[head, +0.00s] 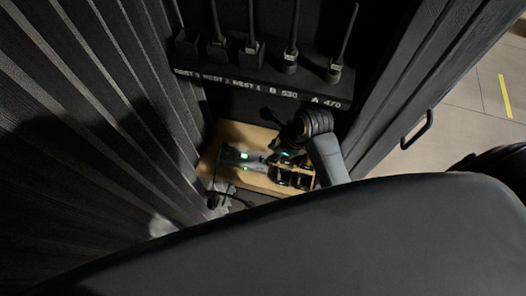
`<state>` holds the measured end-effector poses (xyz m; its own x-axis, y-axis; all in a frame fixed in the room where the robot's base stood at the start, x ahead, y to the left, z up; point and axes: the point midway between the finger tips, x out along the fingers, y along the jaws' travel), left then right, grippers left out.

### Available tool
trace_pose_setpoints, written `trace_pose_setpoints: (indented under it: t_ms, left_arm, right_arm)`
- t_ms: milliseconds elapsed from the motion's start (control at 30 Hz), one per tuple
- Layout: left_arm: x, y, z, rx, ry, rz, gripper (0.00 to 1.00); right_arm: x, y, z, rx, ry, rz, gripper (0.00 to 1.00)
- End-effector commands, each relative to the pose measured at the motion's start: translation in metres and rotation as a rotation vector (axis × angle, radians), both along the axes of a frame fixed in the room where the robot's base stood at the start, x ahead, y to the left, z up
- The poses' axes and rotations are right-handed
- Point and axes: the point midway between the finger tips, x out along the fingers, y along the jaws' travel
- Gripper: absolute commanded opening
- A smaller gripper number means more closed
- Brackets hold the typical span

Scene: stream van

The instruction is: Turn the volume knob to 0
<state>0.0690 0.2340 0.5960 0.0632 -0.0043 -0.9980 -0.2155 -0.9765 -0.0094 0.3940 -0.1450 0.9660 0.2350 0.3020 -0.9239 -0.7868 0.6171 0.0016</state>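A grey device (232,169) with small green lights lies on a light wooden board (215,140) in the middle of the head view. I cannot make out a volume knob on it; it is too small or covered. My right arm comes down from the right, and my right gripper (291,174) is over the right part of the board, close to the device. Its fingers are dark and small, so I cannot tell whether they are open or touch anything. A small dark and grey shape (217,197) at the board's lower left may be my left gripper; its fingers are not clear.
A black shelf (262,86) with white lettering and several upright antennas stands behind the board. A dark ribbed wall (90,110) closes the left side. A dark door panel (415,75) with a handle (417,130) stands at the right, with grey floor beyond it.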

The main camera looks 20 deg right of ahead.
Motion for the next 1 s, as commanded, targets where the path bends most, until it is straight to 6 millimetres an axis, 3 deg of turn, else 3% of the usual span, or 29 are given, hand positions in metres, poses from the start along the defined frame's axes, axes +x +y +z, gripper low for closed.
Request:
trace_pose_setpoints:
  t_ms: [33, 100, 233, 400, 733, 933, 1000]
  left_arm:
    - [0.01, -0.001, 0.008, -0.001, -0.014, 0.0, 0.4]
    - [0.022, -0.001, 0.007, -0.003, -0.032, 0.0, 0.4]
    - [0.034, -0.002, 0.011, -0.004, -0.051, 0.001, 0.4]
    - [0.028, -0.001, 0.012, -0.003, -0.041, 0.003, 0.4]
    - [0.013, 0.002, 0.011, 0.002, -0.02, 0.003, 0.4]
    - [0.014, 0.003, 0.011, 0.003, -0.02, 0.003, 0.4]
    - [0.014, 0.002, 0.011, 0.002, -0.021, 0.003, 0.4]
  right_arm:
    - [0.007, 0.009, 0.004, -0.001, 0.0, 0.004, 0.38]
    - [0.007, 0.011, -0.014, -0.003, 0.006, 0.001, 0.38]
    - [0.012, 0.016, -0.031, -0.002, 0.004, 0.001, 0.38]
    - [0.015, 0.02, -0.044, -0.001, 0.002, 0.001, 0.38]
    - [0.016, 0.021, -0.047, -0.001, 0.0, 0.001, 0.38]
    - [0.016, 0.02, -0.047, -0.002, 0.001, 0.001, 0.0]
    - [0.016, 0.02, -0.047, -0.002, 0.001, 0.001, 0.0]
